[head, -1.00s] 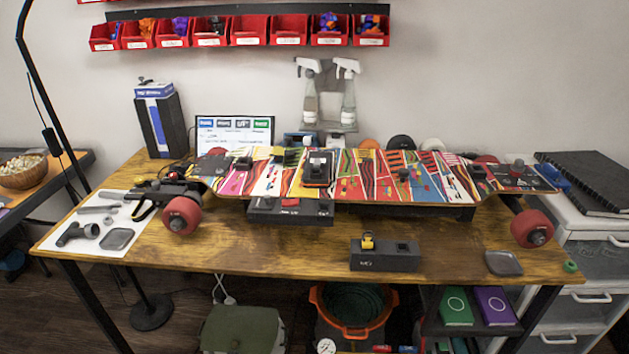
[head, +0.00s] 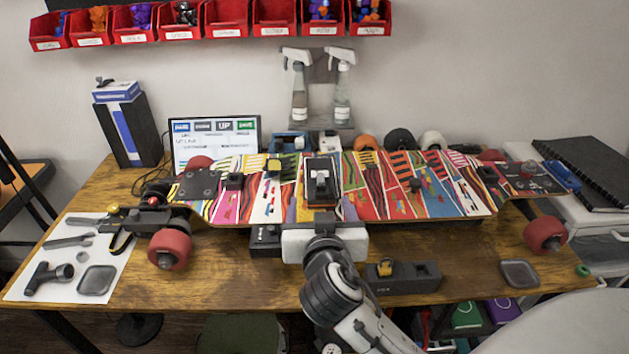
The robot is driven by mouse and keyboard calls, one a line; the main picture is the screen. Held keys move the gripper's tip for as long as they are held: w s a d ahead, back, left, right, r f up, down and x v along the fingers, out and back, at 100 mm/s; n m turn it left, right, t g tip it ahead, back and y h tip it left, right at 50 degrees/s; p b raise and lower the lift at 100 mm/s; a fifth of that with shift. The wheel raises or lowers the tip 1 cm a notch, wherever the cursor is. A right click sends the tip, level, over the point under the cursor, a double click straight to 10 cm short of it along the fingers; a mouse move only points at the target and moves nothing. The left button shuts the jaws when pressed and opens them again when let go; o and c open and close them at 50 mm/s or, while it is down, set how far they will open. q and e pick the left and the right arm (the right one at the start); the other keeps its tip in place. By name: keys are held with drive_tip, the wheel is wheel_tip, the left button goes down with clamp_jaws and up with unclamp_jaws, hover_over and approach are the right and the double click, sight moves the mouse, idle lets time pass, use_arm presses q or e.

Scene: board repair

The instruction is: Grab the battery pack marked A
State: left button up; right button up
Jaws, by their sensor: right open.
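A black block with a grey top and orange edge (head: 322,180) sits on the middle of the colourful skateboard deck (head: 390,190). A black box (head: 265,242) shows under the deck's front edge, partly hidden by my arm. I cannot read a letter A on either, so I cannot tell which is the battery pack marked A. My right gripper (head: 324,217) is at the deck's front edge, just below the block in the picture. It is open; its fingertips are hard to make out, and no held object shows. My left gripper is not in view.
A dark dock (head: 410,282) with a yellow piece stands on the table right of my arm. Red wheels (head: 170,250) stick out at the board's ends. A white mat (head: 70,285) with tools lies left. A tray (head: 520,273) lies at the right front.

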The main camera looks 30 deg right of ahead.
sight(322, 196)
drive_tip(key=x, duration=0.4)
drive_tip(key=p+x, duration=0.1)
drive_tip(key=x, duration=0.3)
drive_tip(key=shift+s+d+f, duration=0.15)
drive_tip(key=shift+s+d, duration=0.05)
drive_tip(key=shift+s, duration=0.05)
drive_tip(key=c, duration=1.5)
